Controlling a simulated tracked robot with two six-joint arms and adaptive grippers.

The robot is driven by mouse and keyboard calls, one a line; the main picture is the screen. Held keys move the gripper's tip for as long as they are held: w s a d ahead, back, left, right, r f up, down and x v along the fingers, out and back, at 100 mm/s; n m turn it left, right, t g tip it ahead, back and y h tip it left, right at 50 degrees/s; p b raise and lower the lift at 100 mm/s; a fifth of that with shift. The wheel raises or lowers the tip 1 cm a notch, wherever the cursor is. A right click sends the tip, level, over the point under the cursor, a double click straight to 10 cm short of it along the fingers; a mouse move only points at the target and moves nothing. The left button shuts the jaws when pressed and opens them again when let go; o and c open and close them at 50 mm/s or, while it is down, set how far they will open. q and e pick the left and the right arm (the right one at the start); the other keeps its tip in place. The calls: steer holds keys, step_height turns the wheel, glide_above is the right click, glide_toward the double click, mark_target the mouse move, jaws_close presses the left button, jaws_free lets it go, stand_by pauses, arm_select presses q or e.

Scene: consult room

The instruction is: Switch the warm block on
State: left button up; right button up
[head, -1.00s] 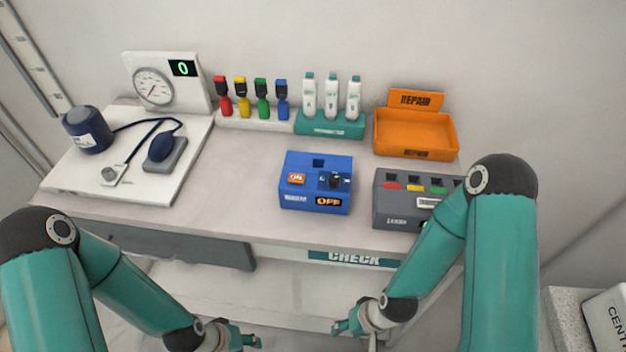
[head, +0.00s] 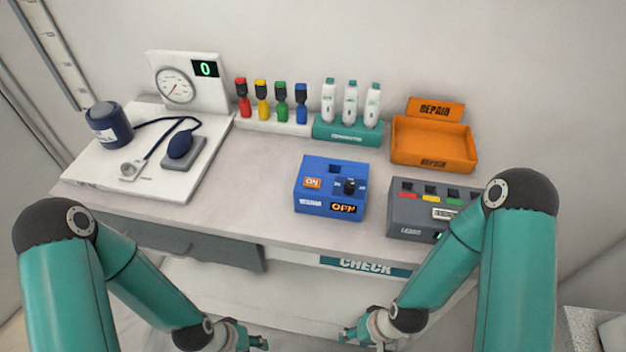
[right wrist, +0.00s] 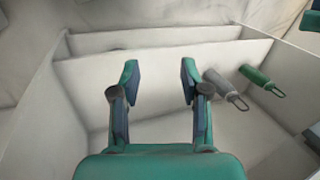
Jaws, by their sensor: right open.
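The blue box (head: 318,200) with an orange ON label, a second black label with orange letters and a black knob (head: 349,186) stands on the table; I take it to be the warm block. Its front lettering is too small to read. My right gripper (head: 346,334) is low, below the table's front edge and apart from the box. In the right wrist view its two fingers (right wrist: 158,85) are spread with nothing between them. My left gripper (head: 262,343) is at the bottom of the head view, too small to tell its opening.
A grey box (head: 408,222) with coloured tabs stands right of the blue box, partly behind my right arm. Table space left of the blue box is clear.

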jaws_close()
stand_by(1.2)
